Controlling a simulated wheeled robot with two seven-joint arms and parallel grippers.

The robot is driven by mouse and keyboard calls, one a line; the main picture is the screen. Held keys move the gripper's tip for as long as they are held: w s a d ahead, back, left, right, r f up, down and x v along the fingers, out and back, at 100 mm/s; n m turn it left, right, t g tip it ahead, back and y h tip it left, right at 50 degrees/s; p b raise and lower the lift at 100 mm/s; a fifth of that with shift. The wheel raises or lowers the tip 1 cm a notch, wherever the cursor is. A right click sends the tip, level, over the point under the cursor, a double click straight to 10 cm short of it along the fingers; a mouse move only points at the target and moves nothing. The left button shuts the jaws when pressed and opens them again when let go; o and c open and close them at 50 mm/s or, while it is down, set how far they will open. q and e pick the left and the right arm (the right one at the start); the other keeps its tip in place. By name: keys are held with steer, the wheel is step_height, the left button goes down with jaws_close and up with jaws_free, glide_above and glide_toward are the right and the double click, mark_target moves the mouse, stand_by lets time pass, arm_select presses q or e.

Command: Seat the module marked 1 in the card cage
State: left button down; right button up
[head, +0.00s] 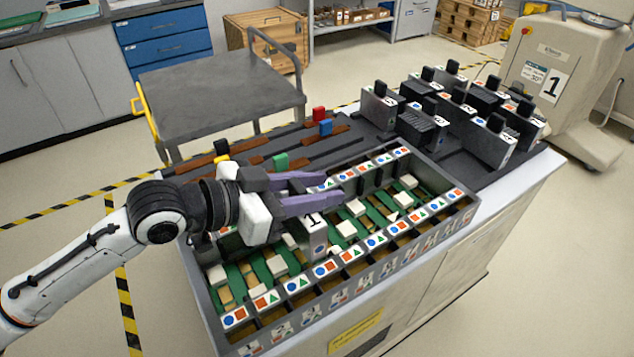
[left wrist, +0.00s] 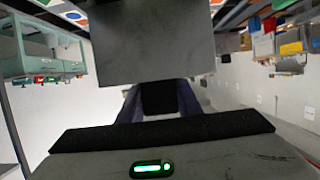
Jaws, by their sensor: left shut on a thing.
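My left gripper (head: 318,188) comes in from the left over the card cage (head: 408,258). Its purple fingers are shut on the black handle of a grey module with a white face marked 1 (head: 313,226). In the left wrist view the handle (left wrist: 158,98) is between the fingers, and the module's plain grey side (left wrist: 155,42) fills the top middle. The module stands about upright at the cage's front label row, with a blue circle low on its face. Its lower end is hidden, so I cannot tell how deep it sits. My right gripper is not in view.
Several grey modules with black handles (head: 380,106) stand on the dark cart top at the back right. Red, blue, green and yellow handled tools (head: 281,161) lie behind the cage. A grey trolley (head: 220,92) stands behind the cart. A beige machine (head: 560,85) is at right.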

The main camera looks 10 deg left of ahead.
arm_select(q)
step_height(320, 180, down, 4)
steer(key=shift+f+b, duration=0.2)
steer(key=shift+b, duration=0.85)
steer(key=shift+f, duration=0.15)
steer(key=c, duration=1.2)
jaws_free()
steer(key=shift+f, duration=0.15)
steer(key=v, duration=1)
